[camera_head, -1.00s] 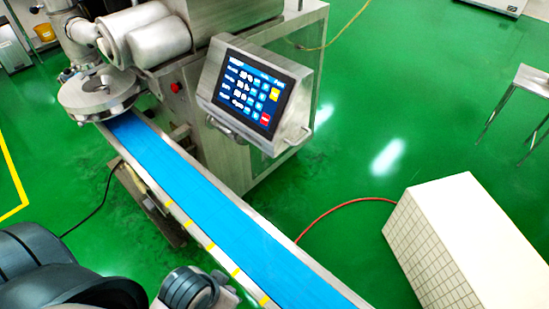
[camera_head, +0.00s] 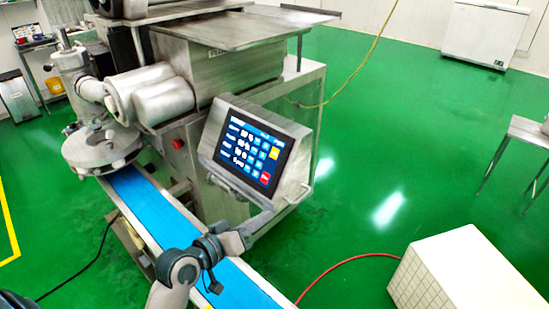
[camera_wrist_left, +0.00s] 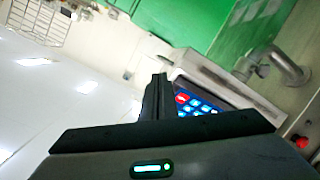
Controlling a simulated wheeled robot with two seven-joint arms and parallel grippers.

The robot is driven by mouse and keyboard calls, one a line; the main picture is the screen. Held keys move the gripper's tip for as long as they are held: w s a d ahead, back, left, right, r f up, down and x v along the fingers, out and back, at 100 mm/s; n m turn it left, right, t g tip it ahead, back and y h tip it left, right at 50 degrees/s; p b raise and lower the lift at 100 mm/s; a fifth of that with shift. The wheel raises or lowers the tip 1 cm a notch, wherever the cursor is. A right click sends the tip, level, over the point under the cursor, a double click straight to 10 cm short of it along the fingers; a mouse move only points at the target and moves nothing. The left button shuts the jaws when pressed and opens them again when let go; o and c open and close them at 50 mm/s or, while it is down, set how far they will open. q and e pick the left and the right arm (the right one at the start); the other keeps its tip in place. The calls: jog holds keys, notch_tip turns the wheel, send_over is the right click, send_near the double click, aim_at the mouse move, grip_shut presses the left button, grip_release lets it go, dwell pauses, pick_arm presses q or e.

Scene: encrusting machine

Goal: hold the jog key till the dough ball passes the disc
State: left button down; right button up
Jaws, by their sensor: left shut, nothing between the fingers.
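The tilted control panel (camera_head: 262,150) faces me, with a lit blue screen of white and blue keys, a yellow key (camera_head: 275,153) and a red key (camera_head: 266,177). The labels are too small for me to tell which is the jog key. My left gripper (camera_head: 236,241) is below the panel, over the belt's right edge. Its closed dark fingers (camera_wrist_left: 158,95) show in the left wrist view, empty, with part of the screen (camera_wrist_left: 203,106) beyond them. I cannot tell any contact. The round metal disc (camera_head: 100,150) sits over the belt's far end. No dough ball is visible.
The blue conveyor belt (camera_head: 160,212) runs from the disc toward the lower right, partly hidden by my left arm. A red knob (camera_head: 178,144) is on the machine body. A white box (camera_head: 450,275) and red hose (camera_head: 345,262) lie at right.

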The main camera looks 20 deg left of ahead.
aim_at(275, 153)
pick_arm(q)
jog(key=w+a+r+n+t, duration=0.2)
jog(key=a+r+t, duration=0.1)
jog(key=r, duration=0.4)
jog(key=w+a+r+n+t, duration=0.2)
jog(key=a+r+n, duration=0.1)
jog(key=r, duration=0.4)
jog(key=shift+w+a+t+y, duration=0.35)
jog(key=shift+a+t+y, duration=0.05)
jog(key=shift+a, duration=0.25)
jog(key=w+f+b, duration=0.1)
jog(key=w, duration=0.1)
jog(key=w+d+f+b, duration=0.1)
jog(key=w+f, duration=0.1)
jog(key=w+d+f+b, duration=0.1)
jog(key=w+b, duration=0.1)
jog(key=w, duration=0.1)
jog(key=shift+w+d+f, duration=0.1)
jog(key=shift+d+f, duration=0.1)
jog(key=shift+d, duration=0.05)
dwell(1.2)
